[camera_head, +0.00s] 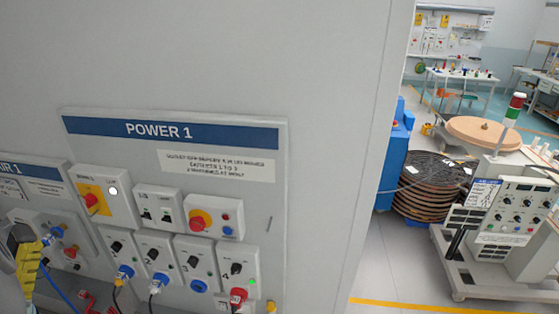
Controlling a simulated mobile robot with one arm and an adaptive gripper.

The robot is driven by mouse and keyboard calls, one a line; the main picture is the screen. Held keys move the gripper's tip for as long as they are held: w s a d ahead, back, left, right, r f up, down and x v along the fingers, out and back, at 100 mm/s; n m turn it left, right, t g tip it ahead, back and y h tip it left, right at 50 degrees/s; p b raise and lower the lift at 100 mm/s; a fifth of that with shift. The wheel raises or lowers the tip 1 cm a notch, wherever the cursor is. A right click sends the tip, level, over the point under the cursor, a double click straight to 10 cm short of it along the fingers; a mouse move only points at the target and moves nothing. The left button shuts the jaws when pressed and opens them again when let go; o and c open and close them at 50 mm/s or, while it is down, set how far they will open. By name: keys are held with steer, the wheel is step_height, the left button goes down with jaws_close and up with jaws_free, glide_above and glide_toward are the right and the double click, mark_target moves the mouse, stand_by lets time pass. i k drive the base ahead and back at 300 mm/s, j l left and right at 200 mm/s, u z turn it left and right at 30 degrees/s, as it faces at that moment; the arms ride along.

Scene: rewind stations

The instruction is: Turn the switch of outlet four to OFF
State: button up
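The POWER 1 panel (260,170) is on the grey wall at lower left in the head view. Outlet four (250,256) is the rightmost box of its lower row, marked 4. Its small black switch (236,268) sits mid-box, and its setting is too small to read. A small green light (252,282) shows beside it. A red plug (238,297) is in the socket below, cut by the bottom edge.
Outlets one (117,235), two (153,243) and three (194,251) stand left of outlet four. Above are a yellow-and-red rotary switch (92,200) and a red button (199,221). The AIR 1 panel (40,187) is far left. Floor shows right, before a wheeled machine (500,215).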

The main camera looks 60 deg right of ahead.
mark_target(236, 268)
steer(key=z, duration=2.05)
